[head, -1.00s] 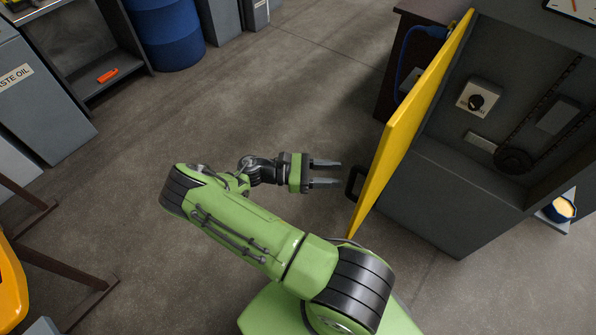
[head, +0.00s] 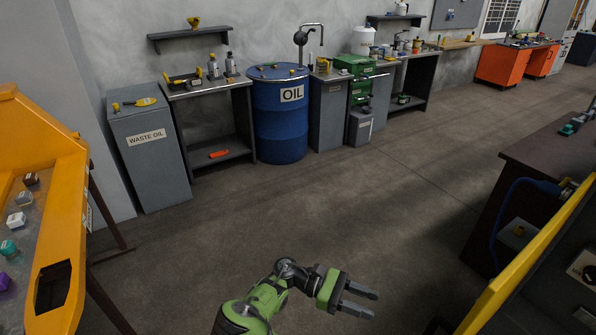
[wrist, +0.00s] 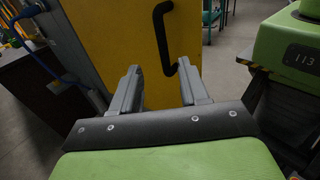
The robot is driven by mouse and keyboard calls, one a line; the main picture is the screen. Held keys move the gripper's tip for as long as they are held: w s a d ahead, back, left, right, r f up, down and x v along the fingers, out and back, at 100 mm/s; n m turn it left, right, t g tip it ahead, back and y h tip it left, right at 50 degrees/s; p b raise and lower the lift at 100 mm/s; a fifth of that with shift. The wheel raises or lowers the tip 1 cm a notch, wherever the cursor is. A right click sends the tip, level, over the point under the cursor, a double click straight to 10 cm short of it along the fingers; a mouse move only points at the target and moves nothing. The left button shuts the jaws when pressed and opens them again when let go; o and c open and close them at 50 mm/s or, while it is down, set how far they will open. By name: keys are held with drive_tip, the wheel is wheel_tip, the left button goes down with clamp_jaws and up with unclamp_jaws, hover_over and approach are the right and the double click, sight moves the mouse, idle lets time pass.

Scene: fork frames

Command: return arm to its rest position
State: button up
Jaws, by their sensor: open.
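My gripper (head: 358,299) is at the bottom of the head view, above the bare floor, at the end of my green arm. Its two grey fingers are apart with nothing between them, and they point right. In the wrist view my gripper (wrist: 160,92) faces a yellow door (wrist: 150,45) with a black handle (wrist: 172,42) beyond the fingertips. The fingers appear apart from the handle. In the head view the yellow door (head: 530,262) stands open at the lower right.
Left is a yellow-framed table (head: 75,210) with small items. Along the wall are a waste oil bin (head: 150,165), a blue oil drum (head: 280,130) and several cabinets. A dark workbench (head: 530,155) stands at right. The middle floor (head: 350,210) is clear.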

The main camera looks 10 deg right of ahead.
drive_tip(key=s+a+r+m+t+y, duration=0.5)
drive_tip(key=s+r+t+y, duration=0.2)
drive_tip(key=r, duration=0.4)
drive_tip(key=s+a+r+m+t+y, duration=0.5)
drive_tip(key=s+r+t+y, duration=0.2)
drive_tip(key=r, duration=0.4)
drive_tip(key=s+t, duration=0.1)
drive_tip(key=t, duration=0.1)
drive_tip(key=shift+s+r+t, duration=0.25)
drive_tip(key=shift+s+t, duration=0.05)
